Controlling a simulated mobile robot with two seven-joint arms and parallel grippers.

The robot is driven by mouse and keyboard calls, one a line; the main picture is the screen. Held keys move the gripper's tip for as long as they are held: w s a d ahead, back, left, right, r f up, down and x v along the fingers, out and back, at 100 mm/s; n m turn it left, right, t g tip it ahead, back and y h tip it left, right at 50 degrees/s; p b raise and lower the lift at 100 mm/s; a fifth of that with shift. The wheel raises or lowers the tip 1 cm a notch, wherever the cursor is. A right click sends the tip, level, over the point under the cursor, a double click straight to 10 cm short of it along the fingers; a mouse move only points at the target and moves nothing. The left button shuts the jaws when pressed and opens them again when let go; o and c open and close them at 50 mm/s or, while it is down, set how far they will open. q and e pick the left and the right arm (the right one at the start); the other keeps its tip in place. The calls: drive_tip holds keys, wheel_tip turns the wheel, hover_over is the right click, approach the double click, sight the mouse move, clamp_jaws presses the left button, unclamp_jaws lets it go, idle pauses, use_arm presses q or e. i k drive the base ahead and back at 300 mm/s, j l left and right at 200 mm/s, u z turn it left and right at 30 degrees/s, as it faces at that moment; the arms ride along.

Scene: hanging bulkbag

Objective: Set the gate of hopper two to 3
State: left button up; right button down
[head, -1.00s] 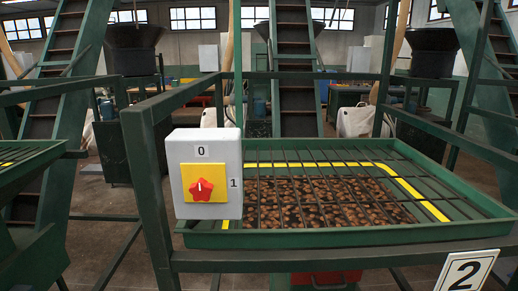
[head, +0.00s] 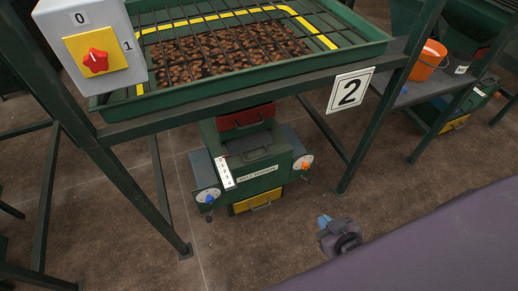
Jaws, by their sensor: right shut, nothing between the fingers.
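Hopper two is the green tray (head: 245,97) of brown nuts or beans under a dark grid, with a "2" plate (head: 350,91) on its frame. Beneath it stands a green unit (head: 262,180) with a grey handled plate (head: 250,146) on top. A white number strip (head: 225,172) runs beside this plate; its digits are too small to read surely, and the gate's setting cannot be told. My right gripper (head: 324,221) is shut and empty, low in front and to the right of the unit, apart from it. My left gripper is not in view.
The unit bears a blue-knobbed dial (head: 207,197), an orange-knobbed dial (head: 304,163), a red part (head: 246,118) and a yellow drawer (head: 257,201). A switch box (head: 95,50) hangs at upper left. Green frame legs (head: 345,170) flank the unit. An orange bucket (head: 428,60) stands at right.

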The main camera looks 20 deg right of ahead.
sight(241, 145)
drive_tip(key=i+l+z, duration=0.15)
drive_tip(key=l, duration=0.25)
drive_tip(key=i+l+z, duration=0.2)
drive_tip(key=l, duration=0.15)
drive_tip(key=i+l+z, duration=0.15)
drive_tip(key=l, duration=0.25)
